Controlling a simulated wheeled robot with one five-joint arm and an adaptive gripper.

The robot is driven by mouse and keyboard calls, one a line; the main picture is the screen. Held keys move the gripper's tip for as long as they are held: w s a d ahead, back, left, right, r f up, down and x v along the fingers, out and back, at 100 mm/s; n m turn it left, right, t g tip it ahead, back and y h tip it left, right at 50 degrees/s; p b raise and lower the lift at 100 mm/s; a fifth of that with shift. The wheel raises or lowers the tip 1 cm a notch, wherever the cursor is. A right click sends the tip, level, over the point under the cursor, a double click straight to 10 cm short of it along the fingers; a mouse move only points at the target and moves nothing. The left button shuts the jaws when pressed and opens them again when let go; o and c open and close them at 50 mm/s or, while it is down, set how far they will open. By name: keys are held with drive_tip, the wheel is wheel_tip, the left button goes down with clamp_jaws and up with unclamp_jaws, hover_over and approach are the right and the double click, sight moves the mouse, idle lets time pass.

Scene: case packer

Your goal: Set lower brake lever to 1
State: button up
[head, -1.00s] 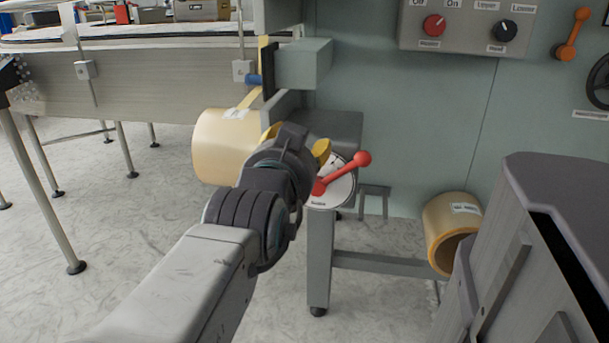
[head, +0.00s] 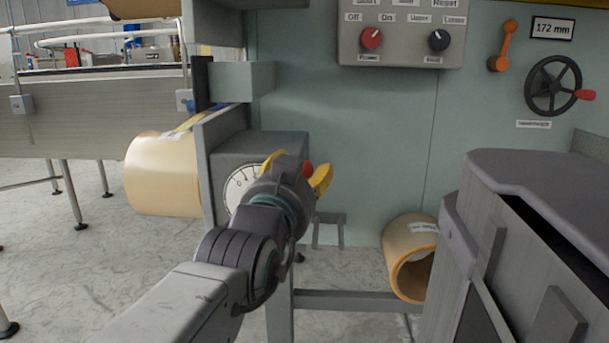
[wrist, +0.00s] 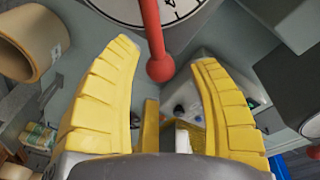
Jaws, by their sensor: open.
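The lower brake lever is red with a ball end (head: 308,169); in the head view only the ball shows past my wrist. In the wrist view the lever's red rod and ball (wrist: 160,68) reach down between the two fingers. Its round white dial (head: 241,184) is partly hidden by my gripper in the head view; digits 0 and 1 seem to show on it. My gripper (head: 296,176) has yellow fingers and is open. In the wrist view my gripper (wrist: 165,60) has a finger on each side of the ball, with gaps on both sides.
A tape roll (head: 163,174) hangs left of the dial's grey housing (head: 262,146). Another roll (head: 408,240) sits low on the right. A control panel (head: 400,42), an orange lever (head: 503,46) and a black handwheel (head: 553,86) are above. A grey bin-like body stands at right.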

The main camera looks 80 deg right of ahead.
drive_tip(key=shift+s+d, duration=0.1)
drive_tip(key=shift+d, duration=1.3)
clamp_jaws()
